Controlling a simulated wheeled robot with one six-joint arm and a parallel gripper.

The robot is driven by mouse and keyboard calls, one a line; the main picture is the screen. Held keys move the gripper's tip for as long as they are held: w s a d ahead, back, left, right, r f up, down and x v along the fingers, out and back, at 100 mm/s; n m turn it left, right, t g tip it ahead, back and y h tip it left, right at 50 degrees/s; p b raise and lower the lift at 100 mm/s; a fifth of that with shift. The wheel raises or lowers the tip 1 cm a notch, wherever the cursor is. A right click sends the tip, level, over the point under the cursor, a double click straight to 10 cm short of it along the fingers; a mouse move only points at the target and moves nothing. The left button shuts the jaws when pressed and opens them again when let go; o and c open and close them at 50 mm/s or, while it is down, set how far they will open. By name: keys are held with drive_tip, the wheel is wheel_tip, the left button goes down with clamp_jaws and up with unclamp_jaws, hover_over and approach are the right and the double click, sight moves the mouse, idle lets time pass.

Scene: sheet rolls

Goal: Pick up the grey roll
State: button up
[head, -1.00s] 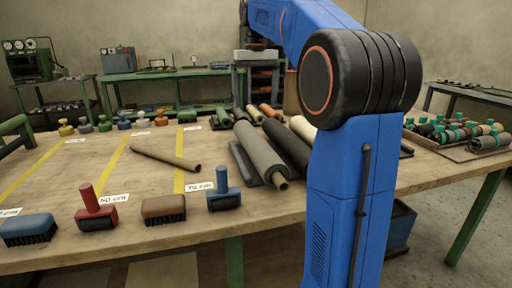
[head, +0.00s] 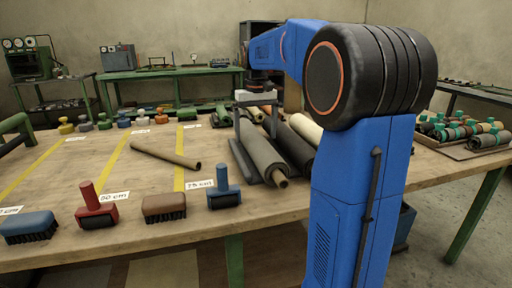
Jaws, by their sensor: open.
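The grey roll (head: 264,157) lies on the wooden table (head: 120,225), right of its middle, with a brown core sticking out at its near end. My gripper (head: 256,124) points down over the far part of the grey roll. Its light grey body shows, with a finger on either side and a gap between them. The jaws are open. I cannot tell how far the fingertips are above the roll or whether they touch it. The far end of the roll is partly hidden behind my gripper.
A black roll (head: 293,149) lies close along the right side of the grey roll, with a cream roll (head: 305,128) beyond. A brown tube (head: 165,155) lies to the left. Brushes and rollers, including a blue-handled one (head: 223,190), line the near edge. My arm hides part of the right side.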

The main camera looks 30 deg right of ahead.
drive_tip(key=shift+s+f, duration=0.1)
drive_tip(key=shift+f, duration=1.8)
drive_tip(key=shift+c, duration=0.2)
drive_tip(key=c, duration=2.1)
drive_tip(key=shift+r, duration=0.1)
drive_tip(key=shift+r, duration=4.95)
